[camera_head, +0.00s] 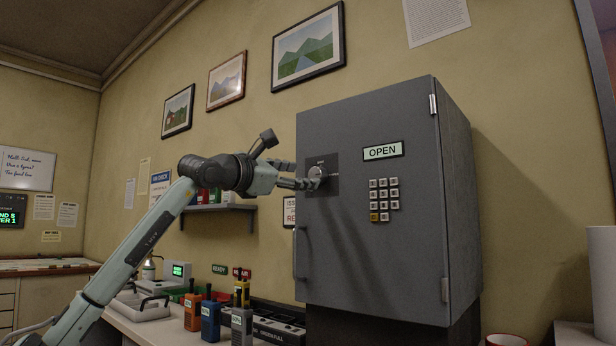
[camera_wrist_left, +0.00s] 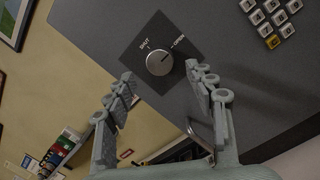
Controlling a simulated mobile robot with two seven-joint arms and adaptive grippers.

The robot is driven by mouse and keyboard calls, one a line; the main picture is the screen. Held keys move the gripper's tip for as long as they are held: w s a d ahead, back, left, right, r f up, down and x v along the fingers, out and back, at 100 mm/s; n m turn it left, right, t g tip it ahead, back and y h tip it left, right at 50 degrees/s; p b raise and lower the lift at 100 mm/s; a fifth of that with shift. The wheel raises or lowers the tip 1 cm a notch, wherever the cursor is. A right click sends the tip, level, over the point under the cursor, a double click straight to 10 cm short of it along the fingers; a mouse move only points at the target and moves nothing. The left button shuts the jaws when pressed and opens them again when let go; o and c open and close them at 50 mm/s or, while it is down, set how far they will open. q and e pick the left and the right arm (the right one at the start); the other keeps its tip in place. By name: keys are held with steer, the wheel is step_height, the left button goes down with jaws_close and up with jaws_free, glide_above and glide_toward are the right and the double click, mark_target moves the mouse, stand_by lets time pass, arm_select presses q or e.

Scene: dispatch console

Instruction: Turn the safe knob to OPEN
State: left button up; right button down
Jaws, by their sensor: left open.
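The grey safe (camera_head: 370,270) has a closed door and a small display (camera_head: 383,151) that reads OPEN. Its round silver knob (camera_head: 316,171) sits on a dark square plate and is partly behind my fingers. In the left wrist view the knob (camera_wrist_left: 159,62) shows clearly, with SHUT at its upper left and OPEN at its upper right. Its pointer mark seems to face the OPEN side. My left gripper (camera_head: 304,174) is open in front of the plate. In the left wrist view its fingertips (camera_wrist_left: 159,70) are spread to either side of the knob, with gaps visible. My right gripper is out of view.
A keypad (camera_head: 383,200) is on the door right of the knob, and a door handle (camera_head: 301,250) is below it. Several radios (camera_head: 210,318) stand on the desk at lower left. A wall shelf (camera_head: 220,208) is behind my left arm.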

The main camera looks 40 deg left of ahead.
arm_select(q)
steer(key=s, duration=0.8)
steer(key=shift+a+f, duration=0.25)
steer(key=shift+f, duration=0.15)
steer(key=shift+w, duration=0.1)
